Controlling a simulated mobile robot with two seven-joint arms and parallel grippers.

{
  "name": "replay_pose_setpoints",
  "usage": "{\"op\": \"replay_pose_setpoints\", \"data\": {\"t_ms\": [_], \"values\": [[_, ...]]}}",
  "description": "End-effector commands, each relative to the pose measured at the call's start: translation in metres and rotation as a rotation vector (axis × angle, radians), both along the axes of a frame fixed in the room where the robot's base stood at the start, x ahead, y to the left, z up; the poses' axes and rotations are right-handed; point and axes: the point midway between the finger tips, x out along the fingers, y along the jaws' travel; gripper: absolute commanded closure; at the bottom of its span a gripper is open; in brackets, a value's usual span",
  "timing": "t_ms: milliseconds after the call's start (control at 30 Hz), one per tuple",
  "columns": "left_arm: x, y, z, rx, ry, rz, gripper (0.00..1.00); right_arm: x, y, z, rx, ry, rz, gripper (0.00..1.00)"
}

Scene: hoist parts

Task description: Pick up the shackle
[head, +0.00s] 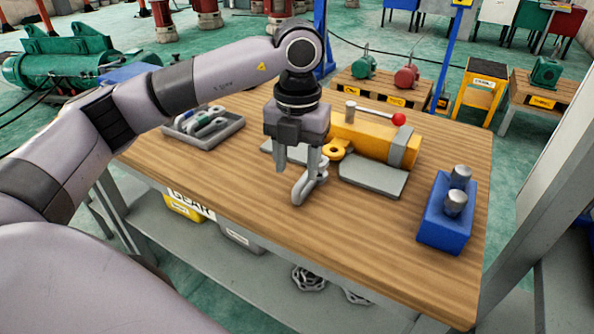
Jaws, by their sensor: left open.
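A grey metal shackle (300,190) is on the wooden workbench, in front of the yellow hoist body (372,140). My left gripper (297,167) points down at it from above, with its fingers apart. The right finger overlaps the upper part of the shackle in the picture, and I cannot tell whether they touch. The left finger is to the left of the shackle, with bare wood below it. The fingers partly hide the shackle's upper end. My right gripper is not in view.
A grey tray (226,133) with several metal parts is at the left. A blue block (441,236) with two metal cylinders is at the right. The hoist has a red knob (399,118), a yellow eye (336,150) and a grey plate (372,182). The bench front is clear.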

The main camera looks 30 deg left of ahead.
Motion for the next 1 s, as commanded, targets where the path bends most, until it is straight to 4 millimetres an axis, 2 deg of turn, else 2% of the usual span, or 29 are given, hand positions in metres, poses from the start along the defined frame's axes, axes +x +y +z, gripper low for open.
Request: {"op": "replay_pose_setpoints", "data": {"t_ms": [200, 233, 267, 433, 733, 1000], "values": [[0.0, 0.0, 0.0, 0.0, 0.0, 0.0, 0.5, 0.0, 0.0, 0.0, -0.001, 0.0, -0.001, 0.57], [0.0, 0.0, 0.0, 0.0, 0.0, 0.0, 0.55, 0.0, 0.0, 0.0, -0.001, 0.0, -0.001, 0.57], [0.0, 0.0, 0.0, -0.001, 0.0, 0.0, 0.55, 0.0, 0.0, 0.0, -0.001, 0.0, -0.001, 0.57], [0.001, -0.003, -0.001, -0.032, -0.038, -0.025, 0.55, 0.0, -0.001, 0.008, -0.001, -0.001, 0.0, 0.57], [0.011, 0.0, 0.003, -0.131, -0.269, -0.115, 0.55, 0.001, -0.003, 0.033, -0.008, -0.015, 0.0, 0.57], [0.017, 0.01, 0.011, -0.141, -0.408, -0.146, 0.55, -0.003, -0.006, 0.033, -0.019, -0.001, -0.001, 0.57]]}}
